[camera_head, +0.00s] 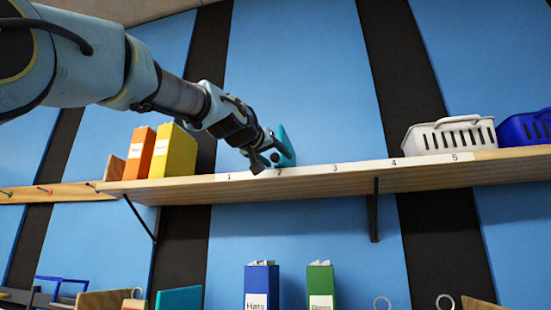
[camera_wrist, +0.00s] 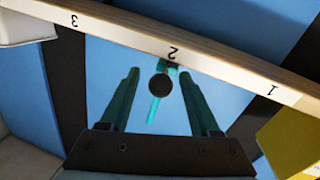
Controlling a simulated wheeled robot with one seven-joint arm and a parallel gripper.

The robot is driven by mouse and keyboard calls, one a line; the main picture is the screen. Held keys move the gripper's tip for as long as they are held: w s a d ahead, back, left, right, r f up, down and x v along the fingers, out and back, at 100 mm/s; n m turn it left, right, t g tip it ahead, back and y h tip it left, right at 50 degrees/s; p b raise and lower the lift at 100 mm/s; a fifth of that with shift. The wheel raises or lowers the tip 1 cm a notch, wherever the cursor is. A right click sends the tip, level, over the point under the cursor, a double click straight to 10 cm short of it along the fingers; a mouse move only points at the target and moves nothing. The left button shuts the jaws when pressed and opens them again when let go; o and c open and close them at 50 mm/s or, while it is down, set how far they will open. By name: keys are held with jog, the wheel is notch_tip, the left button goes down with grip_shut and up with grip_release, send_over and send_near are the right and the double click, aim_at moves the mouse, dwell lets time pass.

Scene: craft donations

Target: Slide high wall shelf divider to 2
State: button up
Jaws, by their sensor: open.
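The high wall shelf (camera_head: 330,178) carries a white strip numbered 1 to 5 (camera_head: 312,170). The teal divider (camera_head: 287,146) stands on the shelf at the 2 mark. In the wrist view the divider (camera_wrist: 154,110) is a thin teal strip with a round black knob (camera_wrist: 160,87), in line with the upside-down 2. My gripper (camera_head: 263,160) is at the divider's front, partly hiding it. In the wrist view my gripper (camera_wrist: 161,73) is open, with one finger on each side of the knob and gaps showing.
An orange binder (camera_head: 139,154) and a yellow binder (camera_head: 173,151) stand left of the 1 mark. A white basket (camera_head: 448,136) and a blue basket (camera_head: 526,128) stand at the right. The shelf from 3 to 4 is clear. Blue and green binders stand below.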

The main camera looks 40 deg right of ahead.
jog(key=b+v, duration=0.4)
jog(key=v, duration=0.6)
jog(key=shift+a, duration=0.4)
jog(key=shift+f, duration=0.1)
jog(key=w+a+f+n+y, duration=0.25)
jog(key=w+a+f, duration=0.35)
jog(key=f, duration=0.7)
jog(key=w+a+f+n+y, duration=0.1)
jog(key=w+a+f+y, duration=0.3)
jog(key=w+f, duration=0.65)
jog(key=w+a+f+n+y, duration=0.2)
jog(key=w+a+f+y, duration=0.25)
jog(key=f, duration=1.05)
jog(key=s+a+f+n+g+y, duration=0.2)
jog(key=a+f+n+y, duration=0.1)
jog(key=a+f, duration=1.4)
jog(key=s+a+f+n+g+y, duration=0.1)
jog(key=s+a+f+g+y, duration=0.1)
jog(key=s+a+f, duration=0.9)
jog(key=shift+a+f+n+g+p, duration=0.4)
jog(key=shift+a+f+g, duration=0.1)
jog(key=shift+g, duration=0.1)
